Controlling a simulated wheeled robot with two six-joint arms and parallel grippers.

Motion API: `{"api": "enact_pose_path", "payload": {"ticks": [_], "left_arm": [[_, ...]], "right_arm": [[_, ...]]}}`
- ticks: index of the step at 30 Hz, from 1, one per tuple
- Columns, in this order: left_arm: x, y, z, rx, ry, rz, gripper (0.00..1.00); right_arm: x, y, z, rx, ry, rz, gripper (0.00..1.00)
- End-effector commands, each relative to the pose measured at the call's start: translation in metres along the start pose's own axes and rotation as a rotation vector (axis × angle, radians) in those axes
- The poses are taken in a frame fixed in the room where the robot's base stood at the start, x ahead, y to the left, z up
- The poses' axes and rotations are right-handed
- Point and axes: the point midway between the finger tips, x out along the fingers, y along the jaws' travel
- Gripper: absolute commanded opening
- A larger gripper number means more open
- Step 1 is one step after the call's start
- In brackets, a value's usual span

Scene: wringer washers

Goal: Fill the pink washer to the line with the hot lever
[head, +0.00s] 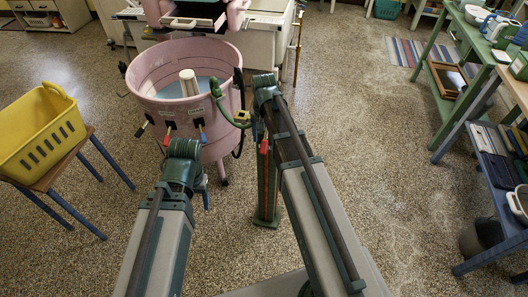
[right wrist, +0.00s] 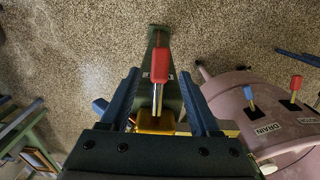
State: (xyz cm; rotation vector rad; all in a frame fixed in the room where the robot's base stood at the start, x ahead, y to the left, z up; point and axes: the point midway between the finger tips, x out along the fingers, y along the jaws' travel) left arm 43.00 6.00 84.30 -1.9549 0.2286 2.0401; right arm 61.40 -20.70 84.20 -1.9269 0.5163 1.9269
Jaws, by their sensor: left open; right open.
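The pink washer (head: 158,65) stands ahead with pale blue water (head: 172,88) around a white agitator post (head: 189,83). I cannot make out a fill line. A red-handled lever (head: 264,146) sits on the green standpipe right of the washer; in the right wrist view its red handle (right wrist: 161,66) lies between the fingers of my open right gripper (right wrist: 160,82), with a gap on both sides. Its label is too small to read. My left gripper (head: 203,188) is open, low in front of the washer, mostly hidden by its wrist.
Blue (right wrist: 249,93) and red (right wrist: 295,84) levers stick out from the washer's side, near a DRAIN label. A green hose (head: 218,102) runs to the washer's rim. A yellow basket (head: 38,135) stands on a stool at left.

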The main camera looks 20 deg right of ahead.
Motion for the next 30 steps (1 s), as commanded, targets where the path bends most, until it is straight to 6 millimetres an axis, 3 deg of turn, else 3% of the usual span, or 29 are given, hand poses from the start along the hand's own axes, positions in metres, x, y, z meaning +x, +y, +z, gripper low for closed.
{"api": "enact_pose_path", "payload": {"ticks": [1,7,20,30], "left_arm": [[0.015,0.001,-0.001,0.000,0.000,0.000,0.64],[0.038,0.004,-0.002,0.000,0.000,0.000,0.64],[0.043,0.004,-0.003,0.000,0.000,0.000,0.64],[0.043,0.004,-0.003,0.000,0.000,0.000,0.64]], "right_arm": [[0.015,0.000,0.000,0.000,0.000,0.000,0.62],[0.038,0.000,0.000,0.000,0.000,0.000,0.62],[0.043,0.000,0.000,0.000,0.000,0.000,0.62],[0.043,0.000,0.000,0.000,0.000,0.000,0.01]]}}
